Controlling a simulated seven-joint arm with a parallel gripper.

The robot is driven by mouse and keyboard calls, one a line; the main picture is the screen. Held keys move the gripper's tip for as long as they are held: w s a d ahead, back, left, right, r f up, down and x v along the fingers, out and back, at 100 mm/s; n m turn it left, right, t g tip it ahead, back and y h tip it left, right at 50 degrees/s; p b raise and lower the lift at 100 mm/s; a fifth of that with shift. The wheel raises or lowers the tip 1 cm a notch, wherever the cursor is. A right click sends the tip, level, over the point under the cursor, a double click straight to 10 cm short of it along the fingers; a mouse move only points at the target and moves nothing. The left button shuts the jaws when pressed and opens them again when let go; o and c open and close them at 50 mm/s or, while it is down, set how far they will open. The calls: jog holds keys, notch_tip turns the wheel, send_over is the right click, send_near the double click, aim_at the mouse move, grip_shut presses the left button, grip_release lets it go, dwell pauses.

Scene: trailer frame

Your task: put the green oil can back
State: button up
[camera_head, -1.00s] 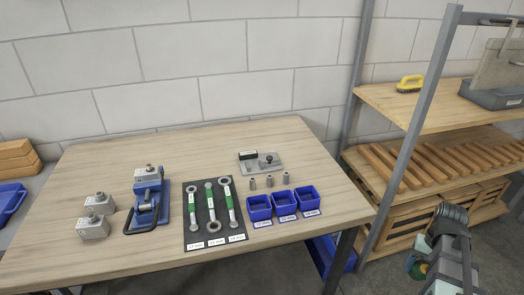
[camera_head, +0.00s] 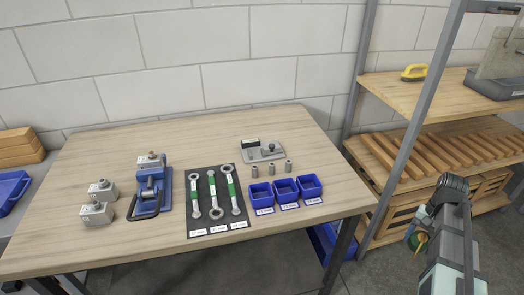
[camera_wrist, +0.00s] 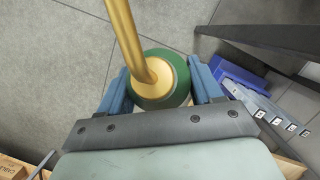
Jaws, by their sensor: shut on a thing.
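The green oil can (camera_wrist: 177,92) with its gold spout (camera_wrist: 124,38) is between the blue fingers of my gripper (camera_wrist: 160,90) in the wrist view. My gripper is shut on it, with one finger on each side of the body. The lower part of the can is hidden beneath its top. In the head view, the can (camera_head: 420,241) shows small at the lower right, partly behind my gripper (camera_head: 416,236). It is held clear of the wooden table, off to its right and in front of the shelf rack.
The wooden table (camera_head: 100,150) holds wrenches on a dark mat (camera_head: 217,171), three blue bins (camera_head: 286,189), a blue vise (camera_head: 150,190) and metal blocks. The rack's upper shelf (camera_head: 400,105) carries a yellow brush (camera_head: 414,73) and a grey bin. A rack post (camera_head: 405,150) stands beside the table.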

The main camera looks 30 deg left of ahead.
jog(key=w+a+r+m+y, duration=0.3)
jog(key=w+a+r+m, duration=0.7)
jog(key=w+r, duration=0.45)
jog(key=w+a+r+m+t+y, duration=0.1)
jog(key=w+a+r+m, duration=0.1)
jog(key=a+r, duration=0.4)
jog(key=w+a+r+m+t+y, duration=0.1)
jog(key=w+a+r, duration=0.15)
jog(key=a, duration=0.65)
jog(key=s+a+n+g, duration=0.1)
jog(key=s+a, duration=0.2)
jog(key=a, duration=0.9)
jog(key=s+a+n+g, duration=0.1)
jog(key=s+a, duration=0.2)
jog(key=a, duration=0.9)
jog(key=s+a+f+n+g, duration=0.1)
jog(key=s+a+f+n, duration=0.1)
jog(key=s+a, duration=0.95)
jog(key=s+a+f+n+g, duration=0.2)
jog(key=s+a, duration=0.5)
jog(key=a, duration=0.9)
jog(key=shift+s+d+f, duration=0.1)
jog(key=shift+f, duration=4.4)
